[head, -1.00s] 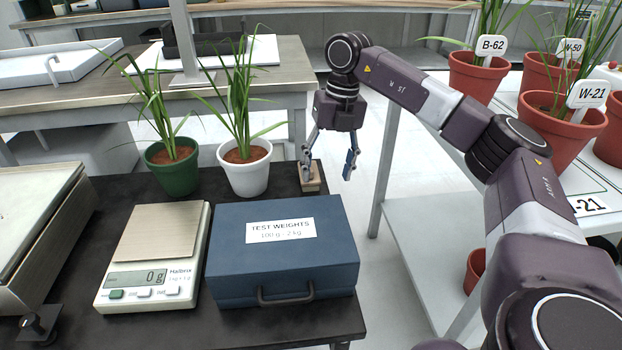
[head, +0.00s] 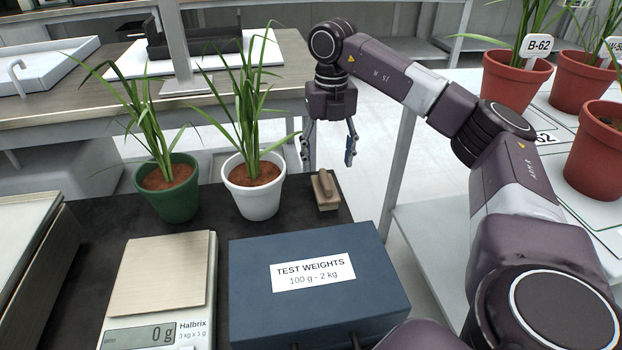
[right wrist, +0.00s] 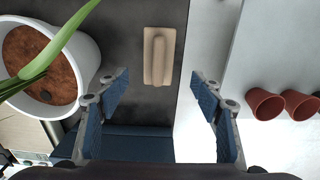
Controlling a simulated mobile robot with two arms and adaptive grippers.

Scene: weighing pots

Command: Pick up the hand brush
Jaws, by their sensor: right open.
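The hand brush (head: 325,190) is a small tan block with a raised handle. It lies on the dark table near its far right corner, to the right of the white pot. In the right wrist view the brush (right wrist: 158,56) lies ahead of the fingertips, left of the middle of the gap. My right gripper (head: 330,158) points down with its fingers spread, above the brush in the head view and apart from it. It also shows in the right wrist view (right wrist: 160,90), open and empty. My left gripper is not in view.
A white pot (head: 253,196) and a green pot (head: 168,203) with plants stand left of the brush. A blue test weights case (head: 240,270) and a scale (head: 140,337) stand nearer. Several terracotta pots (head: 512,88) stand on the right. The table's right edge is close to the brush.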

